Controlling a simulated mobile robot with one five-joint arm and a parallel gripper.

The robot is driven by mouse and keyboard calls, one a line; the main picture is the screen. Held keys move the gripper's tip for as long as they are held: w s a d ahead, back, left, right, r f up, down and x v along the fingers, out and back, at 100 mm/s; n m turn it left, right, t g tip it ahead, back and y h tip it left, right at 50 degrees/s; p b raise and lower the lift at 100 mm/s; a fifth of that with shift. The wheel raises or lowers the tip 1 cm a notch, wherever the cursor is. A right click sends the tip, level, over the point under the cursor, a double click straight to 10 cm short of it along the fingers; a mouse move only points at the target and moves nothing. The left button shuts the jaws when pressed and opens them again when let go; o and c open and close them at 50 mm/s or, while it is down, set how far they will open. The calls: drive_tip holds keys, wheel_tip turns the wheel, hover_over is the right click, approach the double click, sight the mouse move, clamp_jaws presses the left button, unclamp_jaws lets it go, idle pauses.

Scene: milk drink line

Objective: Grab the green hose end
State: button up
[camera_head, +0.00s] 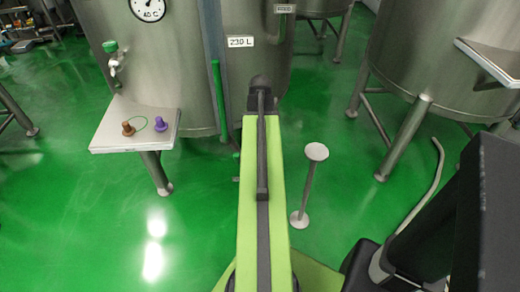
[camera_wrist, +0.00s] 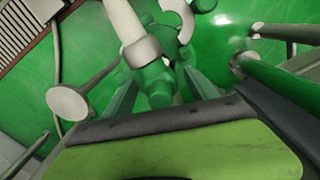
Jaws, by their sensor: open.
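The green hose end (camera_wrist: 156,84) shows in the upper middle of the wrist view. A metal collar (camera_wrist: 142,51) joins it to a pale hose (camera_wrist: 122,18). My gripper (camera_wrist: 161,80) is open, with one finger on each side of the green end. I cannot tell whether either finger touches it. In the head view my arm covers this area, and I cannot make out the hose end or my fingers.
A steel tank (camera_head: 180,70) stands ahead, with a small shelf (camera_head: 105,138) holding a brown and a purple piece. A round-topped stand (camera_head: 316,152) is right of my arm; its disc (camera_wrist: 70,103) is left in the wrist view. Green floor lies open at left.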

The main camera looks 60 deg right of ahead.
drive_tip(key=shift+f, duration=0.15)
drive_tip(key=shift+c, duration=0.3)
clamp_jaws()
